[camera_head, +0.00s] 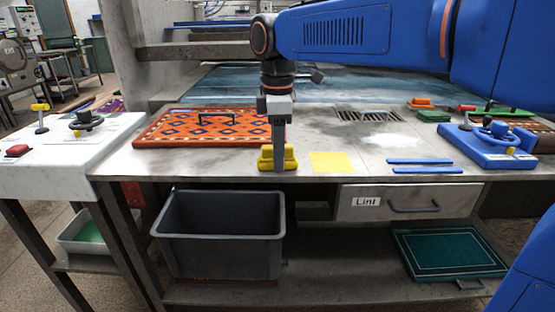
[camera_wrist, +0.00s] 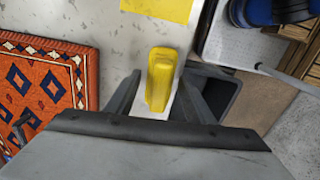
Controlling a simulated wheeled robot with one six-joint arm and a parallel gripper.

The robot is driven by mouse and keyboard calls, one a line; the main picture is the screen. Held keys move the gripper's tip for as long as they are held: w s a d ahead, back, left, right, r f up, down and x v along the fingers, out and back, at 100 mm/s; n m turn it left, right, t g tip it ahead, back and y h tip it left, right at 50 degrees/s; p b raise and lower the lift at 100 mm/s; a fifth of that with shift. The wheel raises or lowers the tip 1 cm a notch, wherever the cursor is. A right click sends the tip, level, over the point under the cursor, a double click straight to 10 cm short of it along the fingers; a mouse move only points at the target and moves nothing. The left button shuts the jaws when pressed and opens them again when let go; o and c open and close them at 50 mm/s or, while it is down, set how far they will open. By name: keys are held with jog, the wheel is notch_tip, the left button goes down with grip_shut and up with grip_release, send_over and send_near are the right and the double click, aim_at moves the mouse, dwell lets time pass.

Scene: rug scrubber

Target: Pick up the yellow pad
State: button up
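A yellow block-like pad (camera_head: 265,160) with a raised ridge stands near the front edge of the worktop. In the wrist view the pad (camera_wrist: 160,80) lies between my two fingers. My gripper (camera_head: 278,165) points down over it, and one finger hides the pad's middle in the head view. In the wrist view my gripper (camera_wrist: 160,78) is open, with a small gap showing on each side of the pad. A flat yellow square (camera_head: 330,162) lies on the worktop to the right of the pad and also shows in the wrist view (camera_wrist: 160,8).
An orange patterned rug (camera_head: 175,127) with a handle lies to the left. Two blue strips (camera_head: 425,161) and a blue device (camera_head: 490,148) are to the right. A grey bin (camera_head: 220,245) stands under the worktop edge, beside a drawer (camera_head: 400,203) labelled Lint.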

jog(key=c, duration=0.8)
notch_tip(320, 180, up, 10)
jog(key=o, duration=0.4)
jog(key=shift+c, duration=1.4)
